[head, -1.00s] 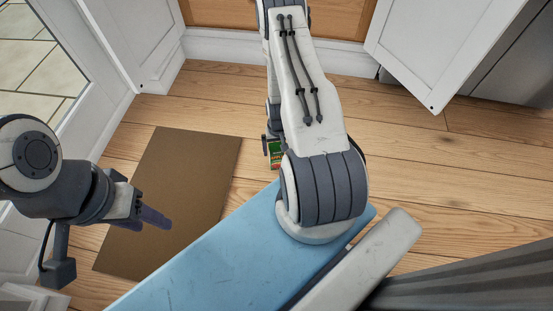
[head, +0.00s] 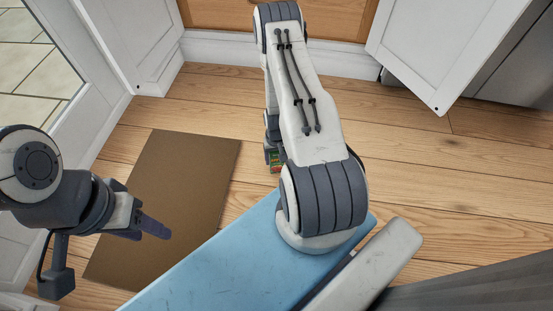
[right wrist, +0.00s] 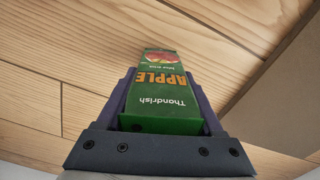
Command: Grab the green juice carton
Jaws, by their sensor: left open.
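The green juice carton (right wrist: 160,91), printed "Apple" and "Thandrish", fills the space between the two fingers of my right gripper (right wrist: 163,82) in the right wrist view. The fingers lie along both its sides with no clear gap, so the gripper looks shut on it. In the head view only a small part of the carton (head: 274,161) shows. My right arm hides the rest of it and most of that gripper. My left gripper (head: 150,229) is open and empty at the left, above the brown mat's edge.
A brown mat (head: 175,190) lies on the wood floor left of the carton. White cabinet doors stand open at the left (head: 140,40) and upper right (head: 440,50). Clear floor (head: 430,160) lies to the right of my right arm.

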